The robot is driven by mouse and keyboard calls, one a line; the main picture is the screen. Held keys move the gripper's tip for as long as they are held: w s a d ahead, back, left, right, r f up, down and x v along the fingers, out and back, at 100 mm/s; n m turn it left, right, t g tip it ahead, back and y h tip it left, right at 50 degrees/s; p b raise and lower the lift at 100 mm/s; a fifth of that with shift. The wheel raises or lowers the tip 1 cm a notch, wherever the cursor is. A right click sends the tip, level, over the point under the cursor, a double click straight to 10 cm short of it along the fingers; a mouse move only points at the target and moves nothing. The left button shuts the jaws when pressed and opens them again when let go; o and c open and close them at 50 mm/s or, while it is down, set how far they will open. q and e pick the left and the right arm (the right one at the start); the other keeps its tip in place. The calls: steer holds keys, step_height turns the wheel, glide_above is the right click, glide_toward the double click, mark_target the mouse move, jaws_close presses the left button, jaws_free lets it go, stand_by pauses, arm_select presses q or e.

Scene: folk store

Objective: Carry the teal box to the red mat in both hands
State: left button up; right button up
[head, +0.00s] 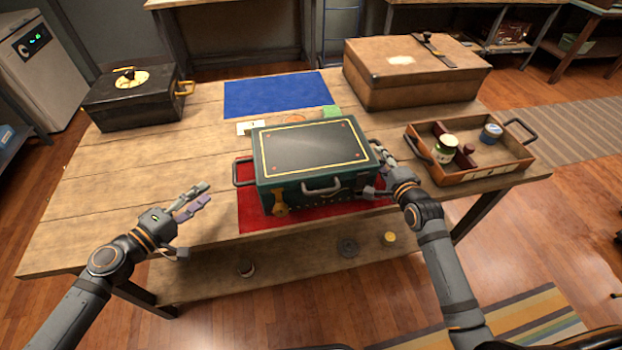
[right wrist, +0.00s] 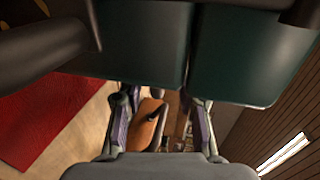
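The teal box (head: 330,188) has a dark lid with a yellow outline and a dark handle at each end. In the head view it sits on the red mat (head: 252,216), upright and slightly turned, with mat showing at its left and front. My right gripper (head: 378,172) is at the box's right end, its fingers apart. In the right wrist view the fingers (right wrist: 162,115) stand apart, with the teal box (right wrist: 250,55) close by. No clear grip on the handle shows. My left gripper (head: 194,201) is open and empty, left of the mat and apart from the box.
A black box (head: 135,108) stands back left, and a large brown case (head: 400,90) back right. An orange tray (head: 480,172) with jars is close to my right gripper. A blue mat (head: 275,95) lies behind. The table's left part is clear.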

steer(key=shift+s, duration=0.1)
arm_select(q)
steer(key=shift+s, duration=0.1)
arm_select(e)
steer(key=v, duration=1.2)
